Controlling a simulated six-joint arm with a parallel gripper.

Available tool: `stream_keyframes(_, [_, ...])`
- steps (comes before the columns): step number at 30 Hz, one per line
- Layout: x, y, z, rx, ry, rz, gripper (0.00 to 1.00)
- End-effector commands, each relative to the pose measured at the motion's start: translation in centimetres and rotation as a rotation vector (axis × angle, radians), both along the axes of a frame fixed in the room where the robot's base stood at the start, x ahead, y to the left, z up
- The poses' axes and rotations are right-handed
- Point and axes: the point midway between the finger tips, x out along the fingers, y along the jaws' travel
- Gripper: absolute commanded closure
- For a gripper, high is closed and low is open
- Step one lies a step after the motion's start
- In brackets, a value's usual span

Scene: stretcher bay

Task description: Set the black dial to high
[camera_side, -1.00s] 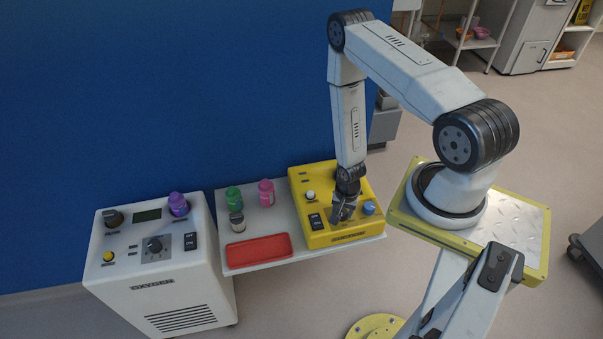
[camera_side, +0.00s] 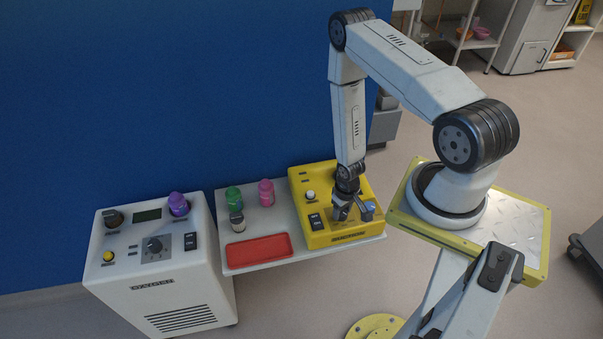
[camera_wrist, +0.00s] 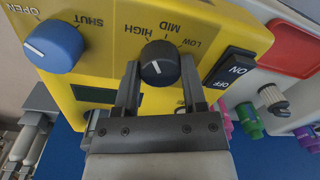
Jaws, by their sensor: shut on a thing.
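The black dial (camera_wrist: 159,62) sits on the yellow unit (camera_wrist: 85,55), with HIGH, MID and LOW printed around it, upside down in the wrist view. My gripper (camera_wrist: 160,70) is shut on the black dial, one finger on each side of it. A short white line shows on the dial's top; which label it marks I cannot tell for sure. In the side view my gripper (camera_side: 354,210) is down at the yellow unit (camera_side: 307,222) and hides the black dial.
A blue dial (camera_wrist: 54,46) marked OPEN and SHUT is close beside the black one, and a black ON/OFF switch (camera_wrist: 232,67) is on the other side. A red tray (camera_side: 259,249) and small bottles are to the left. A white console (camera_side: 160,300) has its own dark dial (camera_side: 153,245).

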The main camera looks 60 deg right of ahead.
Motion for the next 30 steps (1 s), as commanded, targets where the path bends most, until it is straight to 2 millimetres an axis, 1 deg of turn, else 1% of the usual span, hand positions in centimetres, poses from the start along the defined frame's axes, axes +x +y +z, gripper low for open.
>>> stream_keyframes(3, [-0.06, 0.07, 0.01, 0.002, 0.002, 0.082, 1.00])
stream_keyframes(10, [-0.08, 0.07, 0.01, 0.002, 0.002, 0.182, 1.00])
stream_keyframes(15, [-0.08, 0.07, 0.01, 0.002, 0.003, 0.210, 1.00])
stream_keyframes(26, [-0.10, 0.07, 0.01, 0.002, 0.003, 0.215, 1.00])
stream_keyframes(27, [-0.10, 0.07, 0.01, 0.002, 0.003, 0.215, 0.37])
stream_keyframes(29, [-0.08, 0.06, 0.00, 0.002, 0.003, 0.214, 0.18])
stream_keyframes(30, [-0.08, 0.05, 0.00, 0.002, 0.002, 0.214, 0.11])
